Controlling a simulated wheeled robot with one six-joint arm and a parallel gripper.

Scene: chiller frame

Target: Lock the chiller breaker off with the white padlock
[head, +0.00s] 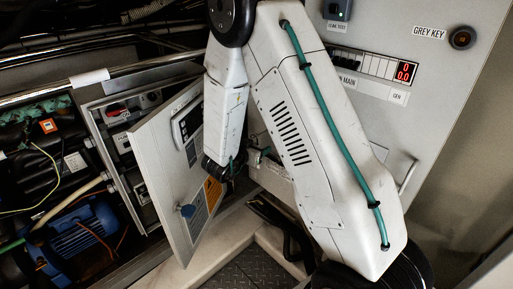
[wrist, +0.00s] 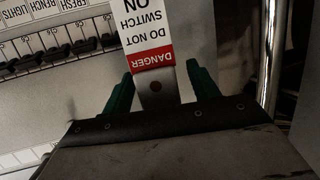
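A tag (wrist: 147,25) reading DANGER DO NOT SWITCH ON, upside down with a red band, shows in the wrist view. A plain strip with a hole (wrist: 155,86) continues below the band, between the fingers. My gripper (wrist: 160,80) has its two green fingers apart, one on each side of this strip, with a narrow gap at the right; contact is unclear. In the head view my arm hides most of the gripper. A cabinet (head: 109,104) at the left stands open, with a red part (head: 117,112) inside. I cannot make out the white padlock or tell which switch is the chiller breaker.
A grey panel (head: 420,85) stands at the right. The wrist view shows a row of black switches (wrist: 60,51) at the left and a metal bar (wrist: 271,60) at the right.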

